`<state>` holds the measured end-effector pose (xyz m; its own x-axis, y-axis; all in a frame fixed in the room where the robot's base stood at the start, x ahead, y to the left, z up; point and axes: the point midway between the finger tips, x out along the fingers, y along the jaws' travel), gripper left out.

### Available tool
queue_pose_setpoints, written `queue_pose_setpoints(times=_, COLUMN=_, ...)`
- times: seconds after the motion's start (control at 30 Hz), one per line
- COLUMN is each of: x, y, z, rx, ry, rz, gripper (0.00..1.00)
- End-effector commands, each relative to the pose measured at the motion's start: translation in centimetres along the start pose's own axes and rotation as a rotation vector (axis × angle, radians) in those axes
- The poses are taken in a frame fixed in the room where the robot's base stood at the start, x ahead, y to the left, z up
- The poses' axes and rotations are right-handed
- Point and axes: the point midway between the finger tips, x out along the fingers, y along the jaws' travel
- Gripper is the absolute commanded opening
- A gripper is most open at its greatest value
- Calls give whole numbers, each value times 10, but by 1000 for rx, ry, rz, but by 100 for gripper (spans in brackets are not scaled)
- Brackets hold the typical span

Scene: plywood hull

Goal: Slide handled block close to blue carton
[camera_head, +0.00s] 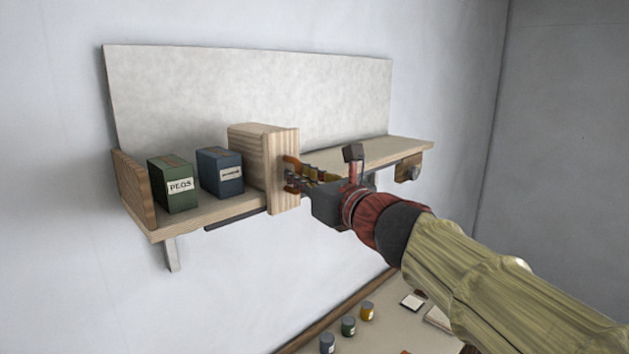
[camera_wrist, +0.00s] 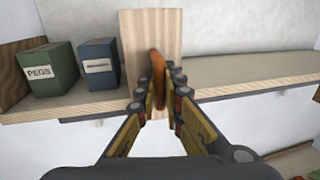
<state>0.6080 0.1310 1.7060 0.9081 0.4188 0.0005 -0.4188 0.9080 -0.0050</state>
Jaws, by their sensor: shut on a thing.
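The handled block (camera_head: 265,165) is a pale wooden block standing upright on the wall shelf, and its front face also shows in the wrist view (camera_wrist: 138,40). Its orange-brown handle (camera_wrist: 157,78) sticks out from that face. My gripper (camera_wrist: 159,95) is shut on the handle, with one finger on each side; it also shows in the head view (camera_head: 296,176). The blue carton (camera_head: 220,172) stands just left of the block, with a small gap between them in the head view. It also shows in the wrist view (camera_wrist: 98,66), close to the block's left side.
A green carton (camera_head: 175,186) labelled PEGS stands left of the blue one, near the shelf's wooden end piece (camera_head: 132,188). The shelf (camera_head: 385,150) is bare to the right of the block. Several small jars, including a green one (camera_head: 348,326), stand on a surface below.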

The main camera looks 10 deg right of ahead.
Motion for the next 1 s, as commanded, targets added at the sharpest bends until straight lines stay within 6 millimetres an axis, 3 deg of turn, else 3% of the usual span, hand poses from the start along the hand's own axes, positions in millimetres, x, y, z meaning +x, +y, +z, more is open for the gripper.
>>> queue_pose_setpoints(times=0.47, x=-1, y=8, z=-1, rx=-1, ry=2, rz=-1, gripper=0)
queue_pose_setpoints(times=0.5, x=-1, y=8, z=-1, rx=-1, ry=2, rz=-1, gripper=9)
queue_pose_setpoints(times=0.8, x=-1, y=8, z=0, rx=0, ry=1, rz=0, gripper=26)
queue_pose_setpoints(times=1.0, x=-1, y=8, z=0, rx=0, ry=1, rz=0, gripper=27)
